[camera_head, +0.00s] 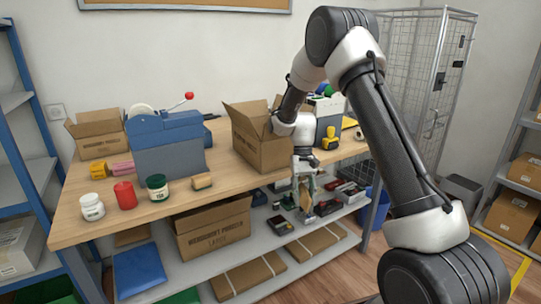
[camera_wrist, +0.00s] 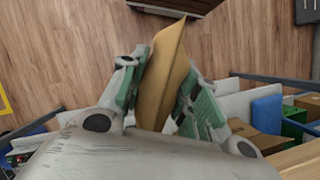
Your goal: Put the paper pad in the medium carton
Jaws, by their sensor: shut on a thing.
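My gripper (camera_head: 304,182) points down in front of the counter's front edge, at the height of the lower shelf in the picture. It is shut on a tan, flat paper pad (camera_head: 306,200). In the wrist view the pad (camera_wrist: 162,68) stands on edge between the two green-padded fingers, with floor behind it. An open brown carton (camera_head: 262,150) stands on the counter behind my gripper and to its left, flaps up; it looks like the medium carton. My arm hides part of its right side, and its inside is mostly hidden.
A smaller open carton (camera_head: 98,133) stands at the counter's back left, beside a blue machine (camera_head: 168,145). Jars and a red can (camera_head: 124,195) stand at the front left. A yellow-handled tool (camera_head: 330,138) stands at right.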

